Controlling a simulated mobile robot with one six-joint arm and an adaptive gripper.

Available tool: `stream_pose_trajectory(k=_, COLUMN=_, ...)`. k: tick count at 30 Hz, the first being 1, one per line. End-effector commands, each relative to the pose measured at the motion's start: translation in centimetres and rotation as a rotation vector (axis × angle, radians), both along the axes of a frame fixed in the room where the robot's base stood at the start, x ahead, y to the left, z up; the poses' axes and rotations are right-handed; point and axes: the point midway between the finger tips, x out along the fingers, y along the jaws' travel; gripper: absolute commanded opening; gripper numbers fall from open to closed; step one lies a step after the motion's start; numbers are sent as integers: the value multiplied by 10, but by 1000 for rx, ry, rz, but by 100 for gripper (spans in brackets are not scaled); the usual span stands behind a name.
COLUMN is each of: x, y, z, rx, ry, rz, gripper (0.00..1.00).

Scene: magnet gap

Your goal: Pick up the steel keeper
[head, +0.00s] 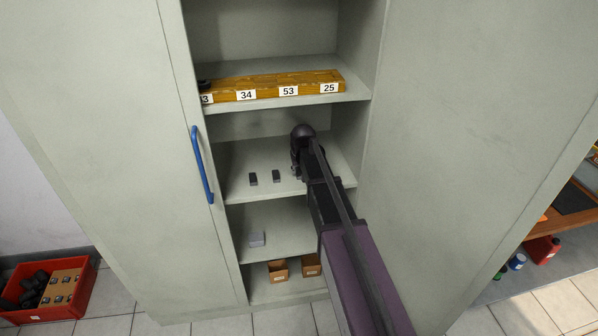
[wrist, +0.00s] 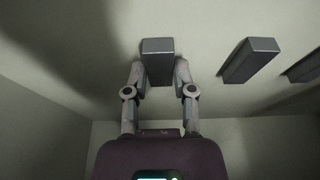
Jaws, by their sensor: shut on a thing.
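My gripper (wrist: 159,72) is shut on a dark grey oblong block (wrist: 158,56), with one finger on each side of it. In the head view my gripper (head: 296,172) is at the right of the cabinet's middle shelf (head: 240,157), and the arm mostly hides the held block. Two similar dark blocks lie on this shelf to its left, a near one (head: 276,176) and a farther one (head: 253,178). They also show at the right of the wrist view, one whole (wrist: 250,60) and one cut off (wrist: 305,68). The blocks look alike; I cannot tell by looks which is the steel keeper.
A wooden strip with number labels (head: 267,85) lies on the shelf above. The cabinet's side wall is close to the right of my arm.

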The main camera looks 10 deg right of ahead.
Motion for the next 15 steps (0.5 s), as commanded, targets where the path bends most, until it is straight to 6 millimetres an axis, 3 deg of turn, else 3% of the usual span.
stream_pose_trajectory(k=15, x=0, y=0, z=37, rx=0, ry=0, rz=0, gripper=0)
